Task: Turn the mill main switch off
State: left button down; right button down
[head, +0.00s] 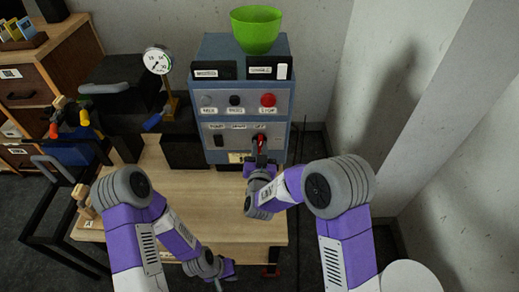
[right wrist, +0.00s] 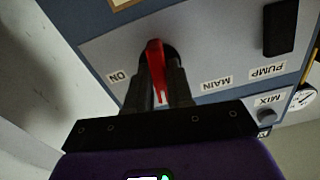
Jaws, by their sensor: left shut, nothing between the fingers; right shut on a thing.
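The main switch is a red lever (head: 260,140) on the lower panel of the blue mill cabinet (head: 213,165). In the right wrist view the red lever (right wrist: 155,58) stands between the fingers of my right gripper (right wrist: 163,98), which is shut on it. The picture there is turned over; labels MAIN and ON sit on either side of the lever. The fingers hide part of the lever and its mount. In the head view my right gripper (head: 260,160) reaches the panel from below. My left gripper (head: 226,270) is shut and empty, low near the table's front edge.
A black pump switch (right wrist: 281,27) is beside the main switch. A red button (head: 268,100) is above on the upper panel. A green bowl (head: 257,30) stands on the cabinet. A gauge (head: 157,60) stands to the left. The wooden tabletop (head: 165,190) is mostly clear.

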jog(key=shift+n, duration=0.8)
jog(key=c, duration=1.1)
grip_release()
jog(key=s+p, duration=0.1)
jog(key=s, duration=0.6)
jog(key=shift+s, duration=0.3)
